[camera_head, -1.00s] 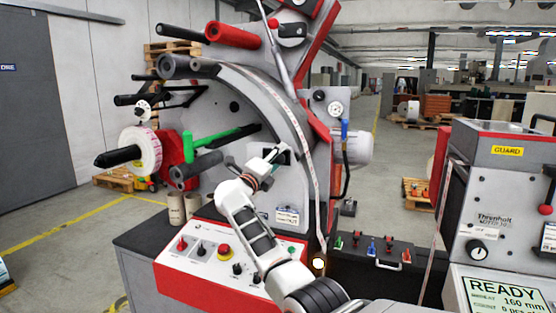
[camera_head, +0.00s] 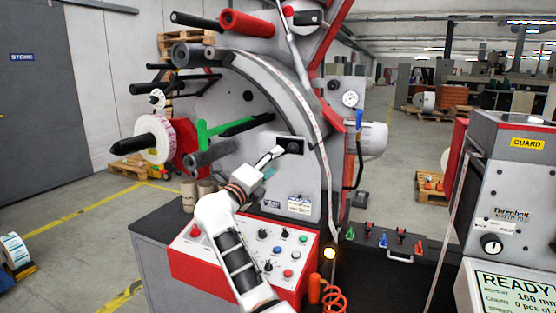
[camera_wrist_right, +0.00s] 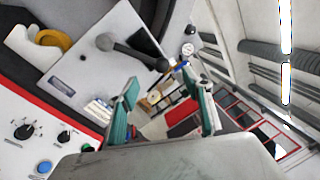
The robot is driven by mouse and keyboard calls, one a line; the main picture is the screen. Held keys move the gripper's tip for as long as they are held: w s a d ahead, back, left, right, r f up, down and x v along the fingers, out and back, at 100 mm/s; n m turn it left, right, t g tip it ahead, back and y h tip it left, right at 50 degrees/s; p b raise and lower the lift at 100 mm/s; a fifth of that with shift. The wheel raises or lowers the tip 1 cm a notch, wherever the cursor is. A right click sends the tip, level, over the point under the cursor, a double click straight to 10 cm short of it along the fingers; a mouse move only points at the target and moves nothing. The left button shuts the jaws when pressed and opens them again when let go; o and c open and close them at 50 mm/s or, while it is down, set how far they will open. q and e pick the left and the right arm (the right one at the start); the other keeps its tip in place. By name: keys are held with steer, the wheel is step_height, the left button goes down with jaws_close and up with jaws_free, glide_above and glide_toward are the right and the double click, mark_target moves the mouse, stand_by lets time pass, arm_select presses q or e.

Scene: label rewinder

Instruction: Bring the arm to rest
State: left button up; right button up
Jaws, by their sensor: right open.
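My right arm (camera_head: 235,258) reaches up from the bottom of the head view, in front of the rewinder's control panel (camera_head: 290,245). My right gripper (camera_head: 268,165) is in front of the grey machine face (camera_head: 240,100). In the right wrist view the two teal-padded fingers (camera_wrist_right: 162,105) stand wide apart with nothing between them. A black lever-like part (camera_wrist_right: 130,50) on the machine lies beyond them. Whether the gripper touches the machine is hard to tell, but a gap seems to show. My left gripper is not in view.
A white label roll (camera_head: 158,140) sits on a spindle at left. The green bar (camera_head: 225,128) and black rollers stick out near the arm. Toggle valves (camera_head: 380,238), an orange coiled hose (camera_head: 332,296) and the guard machine (camera_head: 510,190) stand at right. Floor is open at left.

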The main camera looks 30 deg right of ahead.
steer(key=shift+a, duration=0.1)
stand_by(0.4)
steer(key=s+a+f+n+t+y, duration=0.35)
steer(key=s+f+n+y, duration=0.25)
steer(key=f+n, duration=0.4)
steer(key=s+a+f+n+t+y, duration=0.3)
steer(key=s+a+f+n+y, duration=0.15)
steer(key=f+n, duration=0.6)
steer(key=s+a+f+n+t+y, duration=0.35)
steer(key=s+f+n+y, duration=0.3)
steer(key=f+n, duration=0.35)
steer(key=s+a+f+n+g+y, duration=0.1)
steer(key=s+f+n+g, duration=0.6)
steer(key=s+f, duration=1.5)
steer(key=s+g+y, duration=0.1)
steer(key=s+g, duration=0.2)
steer(key=shift+s+a+n, duration=0.15)
steer(key=shift+a+n, duration=0.2)
